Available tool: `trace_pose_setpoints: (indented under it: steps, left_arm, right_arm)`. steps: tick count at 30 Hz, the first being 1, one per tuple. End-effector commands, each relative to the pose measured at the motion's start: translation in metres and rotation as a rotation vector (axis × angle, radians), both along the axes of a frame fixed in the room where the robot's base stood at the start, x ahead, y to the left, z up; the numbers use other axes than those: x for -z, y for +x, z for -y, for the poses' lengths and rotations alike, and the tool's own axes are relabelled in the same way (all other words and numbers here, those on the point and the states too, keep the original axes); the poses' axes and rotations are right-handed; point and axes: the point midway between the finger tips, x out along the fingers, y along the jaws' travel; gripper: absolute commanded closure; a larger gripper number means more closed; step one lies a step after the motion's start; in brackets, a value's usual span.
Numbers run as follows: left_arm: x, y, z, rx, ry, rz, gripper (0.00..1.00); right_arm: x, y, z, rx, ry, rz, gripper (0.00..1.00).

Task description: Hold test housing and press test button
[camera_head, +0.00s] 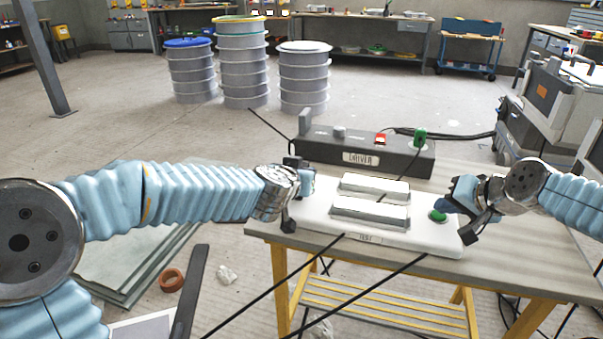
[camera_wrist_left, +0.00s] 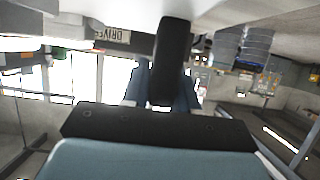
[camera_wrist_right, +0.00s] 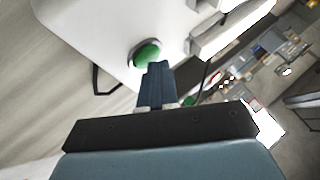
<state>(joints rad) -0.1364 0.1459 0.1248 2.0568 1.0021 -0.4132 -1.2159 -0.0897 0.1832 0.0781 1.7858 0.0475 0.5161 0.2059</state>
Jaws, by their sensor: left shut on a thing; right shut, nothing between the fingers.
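The white test housing (camera_head: 380,232) lies on the table, with two raised light bars on top. A green test button (camera_head: 438,215) sits at its right end. The button also shows in the right wrist view (camera_wrist_right: 146,54). My left gripper (camera_head: 296,190) is shut on the left end of the housing; the gripped edge is partly hidden. My right gripper (camera_head: 449,207) is shut and empty, with its fingertips at the button. In the right wrist view the fingertips overlap the button's lower edge; I cannot tell whether it is pressed down.
A dark grey driver box (camera_head: 400,157) with a red switch (camera_head: 380,139) and a green plug (camera_head: 420,136) stands behind the housing. Black cables run across the table (camera_head: 520,240) front. Bare tabletop lies to the right. Drums (camera_head: 243,65) stand on the floor behind.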

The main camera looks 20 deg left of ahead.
Motion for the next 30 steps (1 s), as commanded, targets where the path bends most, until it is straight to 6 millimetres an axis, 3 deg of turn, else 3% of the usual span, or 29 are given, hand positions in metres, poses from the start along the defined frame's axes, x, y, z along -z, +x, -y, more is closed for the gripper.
trace_pose_setpoints:
  steps: [11, 26, 30]
  left_arm:
    - [0.000, 0.000, 0.000, 0.000, 0.000, 0.000, 1.00]
    - [0.000, 0.000, 0.000, 0.000, 0.000, 0.000, 1.00]
    - [0.000, 0.000, 0.000, 0.000, 0.000, 0.000, 1.00]
  right_arm:
    - [0.003, 0.000, 0.000, -0.001, -0.001, -0.002, 1.00]
    - [-0.007, 0.000, 0.000, 0.000, 0.000, 0.000, 1.00]
    - [-0.019, 0.000, -0.001, -0.001, 0.000, 0.003, 1.00]
